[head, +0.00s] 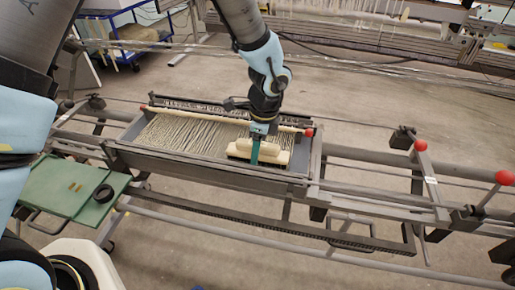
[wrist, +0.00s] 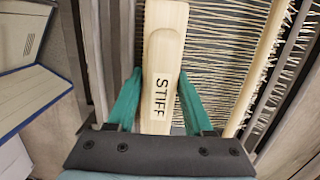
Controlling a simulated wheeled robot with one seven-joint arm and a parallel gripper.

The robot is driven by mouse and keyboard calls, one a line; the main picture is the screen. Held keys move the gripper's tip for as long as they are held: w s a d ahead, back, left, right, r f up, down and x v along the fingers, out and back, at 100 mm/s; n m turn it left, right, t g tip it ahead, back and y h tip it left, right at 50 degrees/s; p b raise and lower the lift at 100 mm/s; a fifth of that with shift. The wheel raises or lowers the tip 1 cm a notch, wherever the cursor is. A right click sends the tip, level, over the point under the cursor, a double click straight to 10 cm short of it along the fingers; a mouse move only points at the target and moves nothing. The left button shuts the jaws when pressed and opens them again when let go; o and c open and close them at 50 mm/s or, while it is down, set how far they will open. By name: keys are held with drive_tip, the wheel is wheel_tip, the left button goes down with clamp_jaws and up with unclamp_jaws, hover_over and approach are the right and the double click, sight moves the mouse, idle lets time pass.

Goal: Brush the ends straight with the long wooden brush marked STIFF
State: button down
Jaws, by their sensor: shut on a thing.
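The long wooden brush (head: 272,150) lies across the right part of the warp ends, near the front edge of the grey frame. In the wrist view the pale brush (wrist: 163,62) shows the word STIFF on its top. My gripper (head: 256,150) comes down on it from above, and its green fingers (wrist: 158,100) stand on either side of the brush body. The cream warp ends (head: 185,135) run in rows over the frame bed, fairly parallel, with some slanting. The bristles are hidden under the brush, so I cannot tell whether they touch the ends.
Red-knobbed levers (head: 421,145) stand at the right of the frame. A wooden rod with red ends lies across the back of the ends. A blue cart (head: 118,20) stands behind.

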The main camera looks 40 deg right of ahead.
drive_tip(key=shift+s+a, duration=0.1)
drive_tip(key=shift+a, duration=0.1)
wheel_tip(320, 180, up, 4)
drive_tip(key=p, duration=0.2)
drive_tip(key=shift+f+p, duration=0.2)
drive_tip(key=shift+p, duration=0.2)
drive_tip(key=s+a+r, duration=0.3)
drive_tip(key=s+a, duration=0.1)
drive_tip(key=a, duration=0.2)
drive_tip(key=shift+a+r, duration=0.25)
drive_tip(key=shift+r, duration=0.15)
drive_tip(key=shift+s, duration=0.15)
